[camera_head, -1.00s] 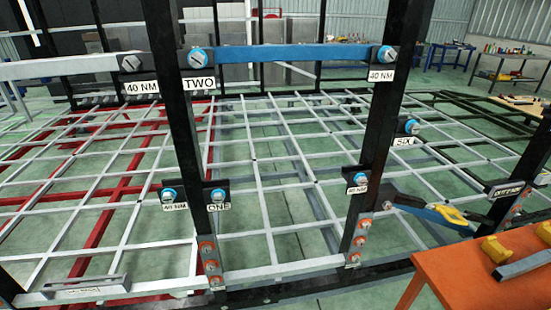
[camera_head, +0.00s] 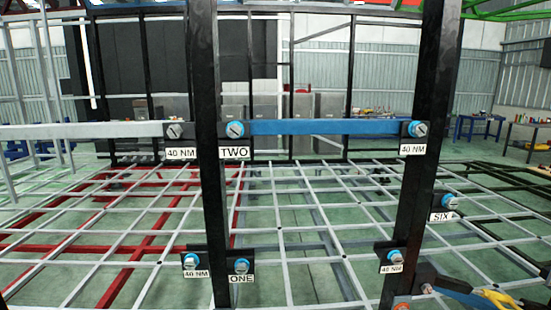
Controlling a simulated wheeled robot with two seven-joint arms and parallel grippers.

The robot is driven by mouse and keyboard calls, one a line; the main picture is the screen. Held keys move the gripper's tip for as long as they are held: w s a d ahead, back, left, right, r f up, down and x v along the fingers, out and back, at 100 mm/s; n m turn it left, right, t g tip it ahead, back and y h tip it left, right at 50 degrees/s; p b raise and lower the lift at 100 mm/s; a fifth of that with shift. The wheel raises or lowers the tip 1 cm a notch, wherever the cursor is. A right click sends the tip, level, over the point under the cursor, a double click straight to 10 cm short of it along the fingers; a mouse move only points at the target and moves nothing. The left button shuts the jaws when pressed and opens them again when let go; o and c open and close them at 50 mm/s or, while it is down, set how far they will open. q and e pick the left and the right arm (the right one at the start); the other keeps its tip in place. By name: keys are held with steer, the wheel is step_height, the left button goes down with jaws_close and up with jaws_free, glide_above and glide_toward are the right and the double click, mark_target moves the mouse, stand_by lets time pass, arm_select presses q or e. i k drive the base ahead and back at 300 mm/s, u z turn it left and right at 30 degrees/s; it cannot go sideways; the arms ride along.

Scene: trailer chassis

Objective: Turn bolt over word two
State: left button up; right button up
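The bolt over the word two (camera_head: 235,129) has a grey head with a blue ring. It sits at the left end of the blue bar (camera_head: 320,127), just right of the left black post. The white label TWO (camera_head: 234,152) hangs directly below it. Neither of my grippers shows in the head view.
A similar bolt without a visible blue ring (camera_head: 174,131) sits left of the post above a 40 NM label (camera_head: 182,154). More bolts are at the blue bar's right end (camera_head: 417,129), over ONE (camera_head: 241,266) and over SIX (camera_head: 451,202). Black posts (camera_head: 205,180) stand upright in front.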

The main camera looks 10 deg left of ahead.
mark_target(235, 130)
steer(key=k, duration=0.5)
steer(key=z, duration=1.1)
steer(key=i, duration=0.9)
steer(key=u, duration=2.05)
